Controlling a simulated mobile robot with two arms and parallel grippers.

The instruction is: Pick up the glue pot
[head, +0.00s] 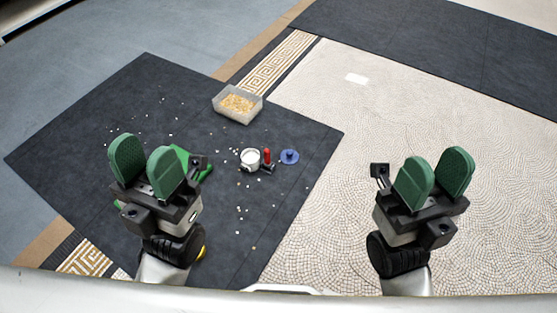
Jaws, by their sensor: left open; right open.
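The glue pot is most likely the small white round pot (250,159) standing on the dark mat, near the middle of the head view. Its top shows a pale round surface. My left gripper (143,168) is open and empty, to the left of the pot and nearer to me. My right gripper (436,176) is open and empty over the pale mosaic floor, well to the right of the pot. Neither gripper touches the pot.
A red-and-dark tool (267,157) stands close right of the pot, with a blue round item (289,157) beyond it. A clear bin of tan pieces (259,113) stands behind. A green item (190,160) is partly hidden by my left gripper. Small tiles lie scattered on the mat (100,110).

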